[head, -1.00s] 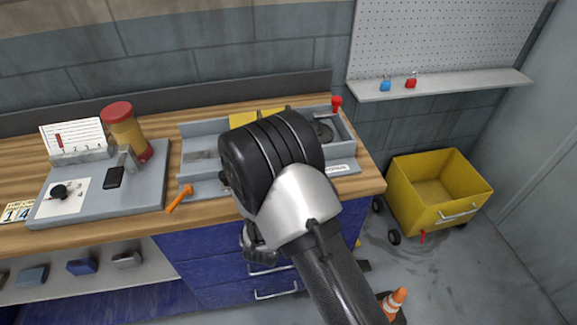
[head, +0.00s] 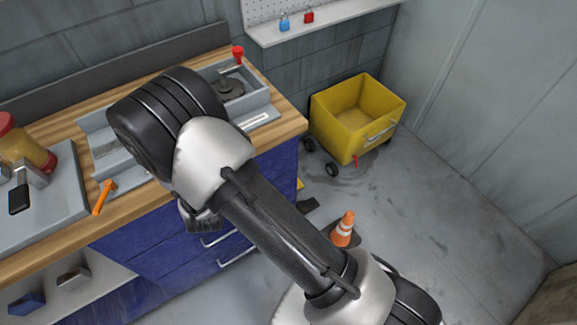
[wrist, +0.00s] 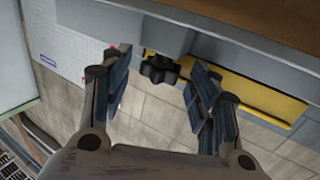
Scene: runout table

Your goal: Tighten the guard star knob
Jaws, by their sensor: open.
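The black star knob (wrist: 159,70) shows in the wrist view, on the grey machine body beside the yellow guard (wrist: 250,90). My gripper (wrist: 158,82) is open, with one finger to the left of the knob and one to the right. The knob lies between or just beyond the fingertips; contact cannot be told. In the head view my arm covers the middle of the grey fixture (head: 262,98), hiding the knob and guard. Only a dark part of my gripper shows below the wrist there.
A red-topped lever (head: 238,54) stands at the fixture's back right. An orange-handled tool (head: 103,198) lies in front of it. On the floor are a yellow cart (head: 345,135) and an orange cone (head: 345,228). Open floor lies to the right.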

